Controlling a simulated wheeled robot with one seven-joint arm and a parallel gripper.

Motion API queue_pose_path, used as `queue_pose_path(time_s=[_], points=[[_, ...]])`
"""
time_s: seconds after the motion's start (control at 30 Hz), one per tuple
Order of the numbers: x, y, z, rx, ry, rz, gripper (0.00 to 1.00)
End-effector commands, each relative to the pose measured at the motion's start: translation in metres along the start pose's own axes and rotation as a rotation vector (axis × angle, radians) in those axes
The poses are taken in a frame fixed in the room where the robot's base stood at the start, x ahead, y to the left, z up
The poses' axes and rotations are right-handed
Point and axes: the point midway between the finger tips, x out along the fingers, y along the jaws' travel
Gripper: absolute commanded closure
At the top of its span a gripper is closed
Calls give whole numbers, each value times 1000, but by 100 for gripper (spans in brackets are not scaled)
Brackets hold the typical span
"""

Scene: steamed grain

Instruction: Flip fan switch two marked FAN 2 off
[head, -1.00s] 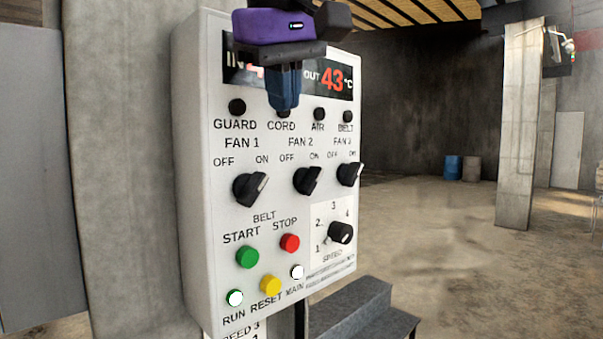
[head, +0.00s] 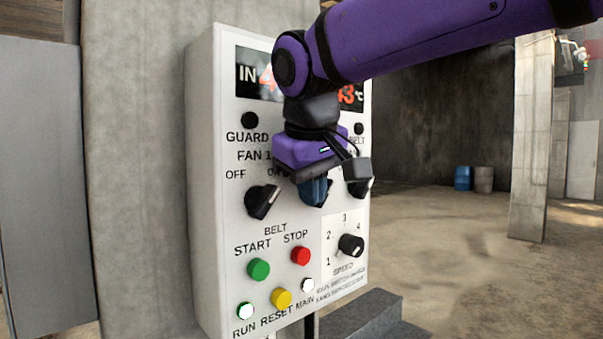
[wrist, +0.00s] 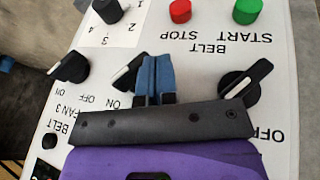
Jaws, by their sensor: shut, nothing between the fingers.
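The FAN 2 switch is a black rotary knob (wrist: 128,73) with a white pointer mark. In the upside-down wrist view its pointer slants toward the ON label. In the head view my gripper mostly hides it. My gripper (head: 314,190) is shut and empty, with its blue fingers held together at the panel. In the wrist view the fingertips (wrist: 156,64) are right beside the FAN 2 knob, on the side toward FAN 1. I cannot tell whether they touch the knob. The FAN 2 label is hidden.
The FAN 1 knob (head: 262,201) is on the left and the FAN 3 knob (head: 360,180) close on the right. Below are the green START button (head: 258,269), red STOP button (head: 300,256) and SPEED knob (head: 351,245). A grey step (head: 362,318) stands low at right.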

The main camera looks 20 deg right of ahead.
Motion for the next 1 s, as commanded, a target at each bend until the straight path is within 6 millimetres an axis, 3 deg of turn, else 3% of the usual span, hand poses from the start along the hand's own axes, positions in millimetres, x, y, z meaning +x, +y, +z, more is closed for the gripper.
queue_pose_path(time_s=[1.0], points=[[12, -1, 4, 1, 0, 0, 100]])
